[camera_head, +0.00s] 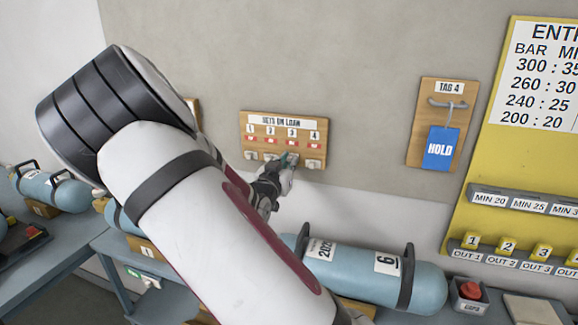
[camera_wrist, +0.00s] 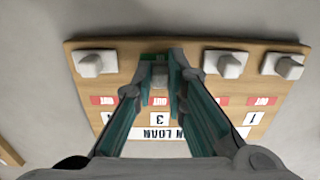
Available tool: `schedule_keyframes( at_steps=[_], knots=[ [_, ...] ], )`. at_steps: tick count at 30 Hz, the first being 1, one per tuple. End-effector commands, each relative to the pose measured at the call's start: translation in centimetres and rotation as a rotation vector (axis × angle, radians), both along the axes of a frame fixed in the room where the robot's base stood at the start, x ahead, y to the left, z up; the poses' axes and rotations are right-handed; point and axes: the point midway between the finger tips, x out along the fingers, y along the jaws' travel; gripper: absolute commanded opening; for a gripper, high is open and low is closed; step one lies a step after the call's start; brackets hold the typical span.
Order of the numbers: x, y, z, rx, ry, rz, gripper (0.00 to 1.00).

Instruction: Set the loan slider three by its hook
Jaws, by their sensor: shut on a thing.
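The wooden SETS ON LOAN board (camera_head: 284,121) hangs on the wall, with numbers one to four and red OUT labels. It is upside down in the wrist view (camera_wrist: 190,47). My gripper (camera_head: 287,161) reaches its lower edge under number three. In the wrist view my gripper (camera_wrist: 160,75) is shut on the pale knob of slider three (camera_wrist: 159,76), which shows between the teal fingers. Slider four (camera_wrist: 96,63), slider two (camera_wrist: 226,64) and slider one (camera_wrist: 284,66) stand free along the same edge. The fingers hide much of slider three.
A TAG 4 board (camera_head: 423,101) with a blue HOLD tag (camera_head: 440,148) hangs to the right. A blue cylinder (camera_head: 375,275) lies below. A yellow entry board (camera_head: 500,140) stands at the far right. The wall around the loan board is clear.

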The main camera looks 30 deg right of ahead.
Motion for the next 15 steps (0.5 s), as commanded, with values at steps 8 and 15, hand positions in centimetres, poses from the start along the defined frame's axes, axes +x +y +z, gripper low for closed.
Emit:
schedule_keyframes(
  at_steps=[8, 15],
  knots=[
    [-0.2, 0.0, 4.5, 0.001, -0.006, 0.002, 0.00],
    [0.0, 0.0, 4.7, -0.002, -0.007, 0.001, 0.00]
  ],
)
